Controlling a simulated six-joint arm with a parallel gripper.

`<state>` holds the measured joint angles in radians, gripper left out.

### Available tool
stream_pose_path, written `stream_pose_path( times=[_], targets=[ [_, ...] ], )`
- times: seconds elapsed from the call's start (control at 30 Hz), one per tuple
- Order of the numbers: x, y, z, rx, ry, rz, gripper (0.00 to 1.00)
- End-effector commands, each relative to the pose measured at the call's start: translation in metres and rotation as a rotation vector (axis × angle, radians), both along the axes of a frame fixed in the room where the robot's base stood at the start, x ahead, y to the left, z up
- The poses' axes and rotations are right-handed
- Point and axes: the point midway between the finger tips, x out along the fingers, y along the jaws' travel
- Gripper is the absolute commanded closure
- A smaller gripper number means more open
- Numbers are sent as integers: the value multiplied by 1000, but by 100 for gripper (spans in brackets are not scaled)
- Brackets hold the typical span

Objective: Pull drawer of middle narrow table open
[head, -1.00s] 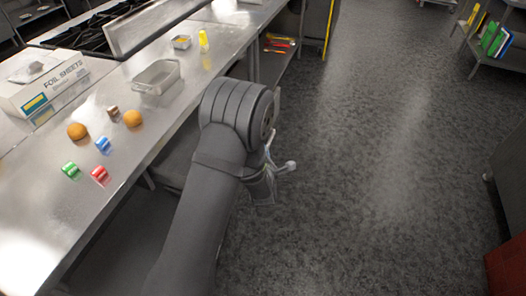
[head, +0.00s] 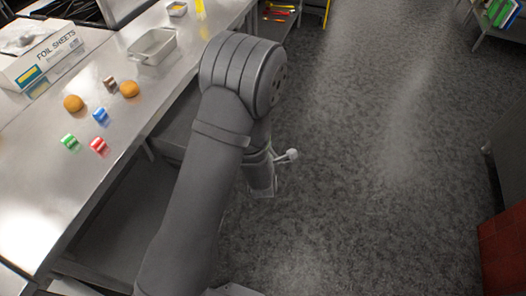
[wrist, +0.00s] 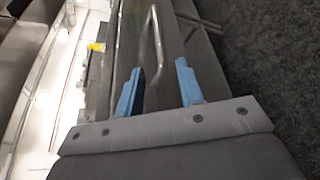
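In the wrist view a thin metal bar handle (wrist: 157,42) stands out from a grey drawer front (wrist: 173,36). My gripper (wrist: 159,66) has two blue fingers spread apart, with nothing gripped. The near end of the handle appears between the fingertips, and I cannot tell whether either finger touches it. The drawer looks shut. In the head view my arm hangs beside the steel table (head: 140,100), over its aisle side. The arm hides the fingers, the handle and the drawer there.
On the table top are a foil box (head: 45,58), a metal pan (head: 152,46), two buns (head: 73,103) and several small coloured items (head: 100,146). The aisle floor (head: 370,150) to the right is clear. A red cabinet (head: 503,252) stands at the lower right.

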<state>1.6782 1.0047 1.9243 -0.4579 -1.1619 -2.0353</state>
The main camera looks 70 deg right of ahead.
Motion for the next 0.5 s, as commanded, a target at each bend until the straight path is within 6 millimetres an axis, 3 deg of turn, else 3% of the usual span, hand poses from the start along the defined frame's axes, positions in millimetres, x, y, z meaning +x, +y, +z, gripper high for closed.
stream_pose_path(
  times=[0.2,0.5],
  targets=[
    [-17,47,11,1,0,-2,66],
    [-26,77,18,0,0,0,66]
  ],
)
